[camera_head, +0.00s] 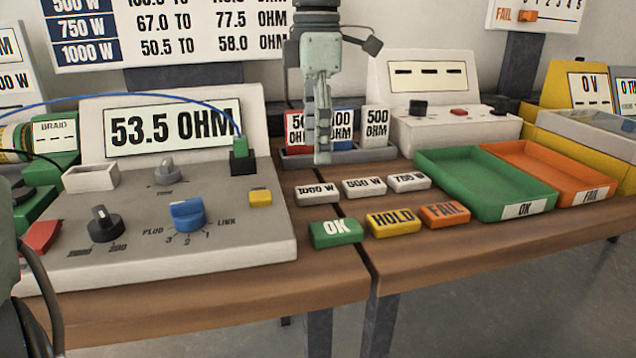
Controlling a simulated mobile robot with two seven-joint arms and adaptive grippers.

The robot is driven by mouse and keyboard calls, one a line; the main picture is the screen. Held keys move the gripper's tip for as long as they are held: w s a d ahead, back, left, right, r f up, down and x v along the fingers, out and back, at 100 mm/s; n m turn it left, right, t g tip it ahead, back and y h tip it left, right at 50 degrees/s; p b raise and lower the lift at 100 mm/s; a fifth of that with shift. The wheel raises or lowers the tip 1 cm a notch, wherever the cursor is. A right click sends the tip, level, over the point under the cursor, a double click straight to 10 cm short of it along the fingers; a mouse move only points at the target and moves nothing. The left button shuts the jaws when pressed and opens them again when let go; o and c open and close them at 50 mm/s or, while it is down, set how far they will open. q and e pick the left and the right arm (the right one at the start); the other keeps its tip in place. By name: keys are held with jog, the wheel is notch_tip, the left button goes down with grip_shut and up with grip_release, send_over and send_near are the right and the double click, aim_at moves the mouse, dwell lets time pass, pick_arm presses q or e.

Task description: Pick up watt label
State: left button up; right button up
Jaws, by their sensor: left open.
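Three white watt labels lie in a row on the wooden bench: one reads 1000 W (318,194), one reads 500 W (363,188), and one seems to read 755 or 750 W (408,182). My left gripper (323,153) hangs downward at the picture's middle, open and empty. Its fingers are seen nearly edge-on, so the gap hardly shows. Its tips appear just above and behind the 1000 W label, apart from it. It partly covers the ohm cards behind. My right gripper is not in view.
Ohm cards (376,122) stand in a grey rack (386,153) behind. OK (336,233), HOLD (393,222) and FAIL (445,215) blocks lie in front. Green (455,180) and orange (545,160) trays lie right. The meter (240,230), its display (170,124) reading 53.5 OHM, fills the left.

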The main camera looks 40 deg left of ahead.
aim_at(314, 190)
pick_arm(q)
jog(key=shift+s+f, duration=0.15)
jog(key=shift+f, duration=0.65)
jog(key=shift+s+f, duration=0.1)
jog(key=shift+f, duration=0.65)
notch_tip(314, 190, down, 4)
jog(key=shift+s+a+f, duration=0.1)
jog(key=shift+f, duration=0.15)
jog(key=shift+c, duration=0.5)
jog(key=c, duration=1.1)
jog(key=shift+r, duration=0.1)
